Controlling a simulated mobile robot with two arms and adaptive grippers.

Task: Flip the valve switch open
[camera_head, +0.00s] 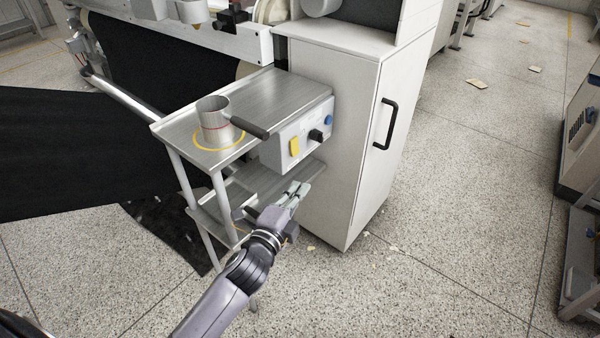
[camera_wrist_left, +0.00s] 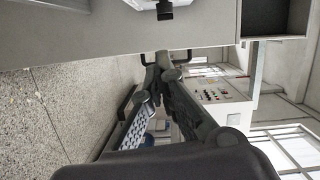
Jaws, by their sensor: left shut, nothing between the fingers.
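A grey control box (camera_head: 297,135) sits at the front of the metal stand. Its face has a yellow switch (camera_head: 294,146), a black knob (camera_head: 316,135) and a blue knob (camera_head: 329,119). I cannot tell which of them is the valve switch. My left gripper (camera_head: 300,188) is shut and empty, below and in front of the box face, apart from it. In the left wrist view the fingers of my left gripper (camera_wrist_left: 158,68) come together, and a small black part (camera_wrist_left: 164,11) shows at the top edge. My right gripper is not in view.
A steel cup (camera_head: 214,122) stands on the stand's top (camera_head: 180,128), with a dark handle (camera_head: 250,128) beside it. A lower shelf (camera_head: 215,212) lies left of my gripper. A white cabinet (camera_head: 340,170) with a black handle (camera_head: 385,124) stands right of the box.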

